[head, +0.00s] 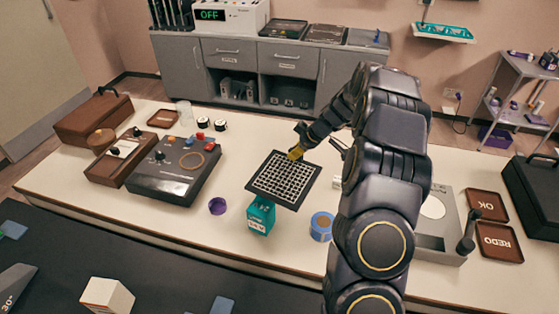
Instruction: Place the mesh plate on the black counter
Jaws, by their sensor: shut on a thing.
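The mesh plate (284,181), a black-framed square with a pale grid, is tilted over the middle of the white table. My gripper (297,151) is shut on its far edge, with a yellow part showing at the grip. The plate appears to be held above the table; its exact height is hard to tell. A dark counter surface (50,265) runs along the near left, in front of the white table.
A teal container (260,216) stands just below the plate in the picture, with a purple ring (217,206) and a blue tape roll (321,226) nearby. A black control box (174,167) is left. A white block (107,295) sits on the dark surface.

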